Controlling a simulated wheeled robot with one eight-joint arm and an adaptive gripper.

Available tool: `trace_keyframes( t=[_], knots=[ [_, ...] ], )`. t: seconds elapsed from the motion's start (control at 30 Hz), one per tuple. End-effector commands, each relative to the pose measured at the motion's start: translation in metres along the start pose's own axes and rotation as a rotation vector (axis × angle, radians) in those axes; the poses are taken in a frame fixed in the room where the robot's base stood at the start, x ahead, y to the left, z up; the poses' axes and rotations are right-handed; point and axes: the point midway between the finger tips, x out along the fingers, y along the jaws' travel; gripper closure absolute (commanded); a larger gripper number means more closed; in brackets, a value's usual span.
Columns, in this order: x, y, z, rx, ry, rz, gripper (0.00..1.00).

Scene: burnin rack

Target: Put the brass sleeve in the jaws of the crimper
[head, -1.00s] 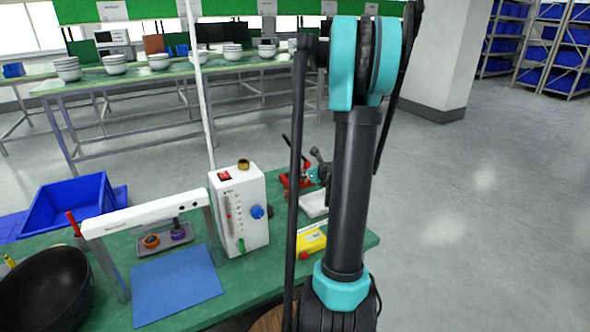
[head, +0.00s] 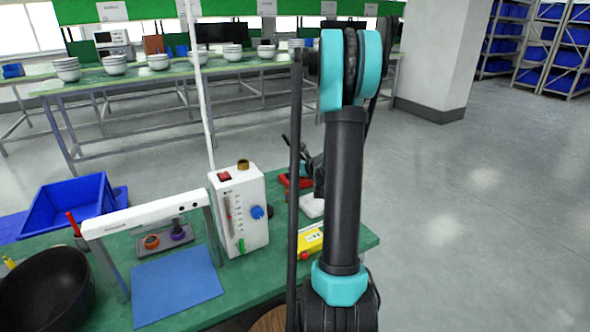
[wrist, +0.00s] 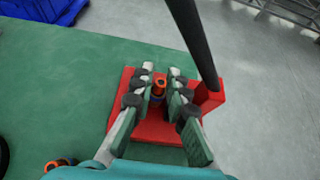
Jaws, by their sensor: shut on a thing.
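The crimper has a red base (wrist: 153,132) and a black lever (wrist: 193,38) rising at its right in the wrist view. In the head view its red part (head: 288,181) shows at the bench's far right, partly behind my arm. My gripper (wrist: 161,80) is over the red base, its fingers closed in around a small orange-and-dark piece that looks like the brass sleeve (wrist: 158,89). The crimper's jaws are not clear, so I cannot tell whether the sleeve touches them. In the head view my gripper (head: 311,166) is mostly hidden by my arm.
A white box (head: 240,213) with a blue knob stands left of the crimper. A yellow device (head: 309,242) lies in front of it. A white frame (head: 150,211), blue mat (head: 176,287) and black bowl (head: 45,290) are further left. Open floor lies right.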

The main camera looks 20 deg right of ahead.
Motion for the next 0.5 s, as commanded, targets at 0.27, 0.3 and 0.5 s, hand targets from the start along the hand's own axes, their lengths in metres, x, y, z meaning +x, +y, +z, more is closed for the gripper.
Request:
trace_keyframes(
  t=[0.27, 0.3, 0.5],
  knots=[
    [0.0010, 0.0001, -0.0023, 0.000, 0.000, 0.000, 0.71],
    [0.0010, 0.0001, -0.0023, 0.000, 0.000, 0.000, 0.66],
    [0.0009, 0.0001, -0.0023, 0.000, 0.000, 0.000, 0.65]
  ],
)
